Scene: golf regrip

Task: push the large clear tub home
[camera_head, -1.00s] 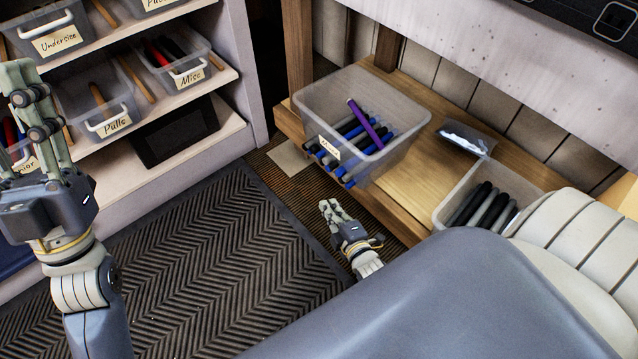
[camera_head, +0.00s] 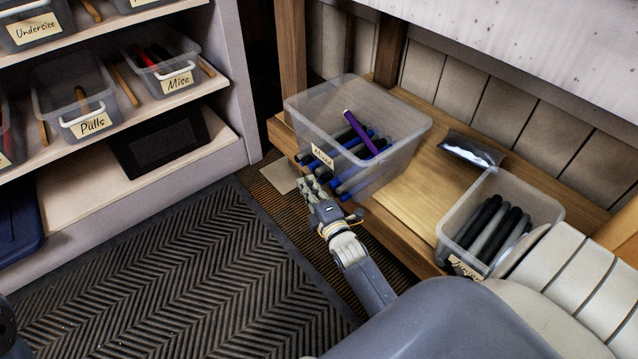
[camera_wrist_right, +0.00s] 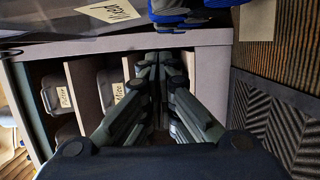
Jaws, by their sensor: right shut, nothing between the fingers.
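The large clear tub (camera_head: 403,150) stands on the low wooden shelf under the bench, with its front part out over the shelf's front edge. It holds several blue and black grips and one purple grip (camera_head: 361,133). Its label (camera_head: 238,153) faces the front and reads Mixed; the label also shows in the right wrist view (camera_wrist_right: 110,11). My right gripper (camera_head: 308,186) is shut and empty, just in front of the tub's lower front side. I cannot tell whether it touches the tub. In the right wrist view its fingers (camera_wrist_right: 164,62) are together. My left gripper is out of view.
A smaller clear tub (camera_head: 544,209) with dark grips stands to the right on the wooden shelf (camera_head: 415,205). A silver packet (camera_head: 470,150) lies behind. A shelf unit (camera_head: 228,100) with labelled bins is at left. The ribbed mat (camera_head: 190,275) is clear.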

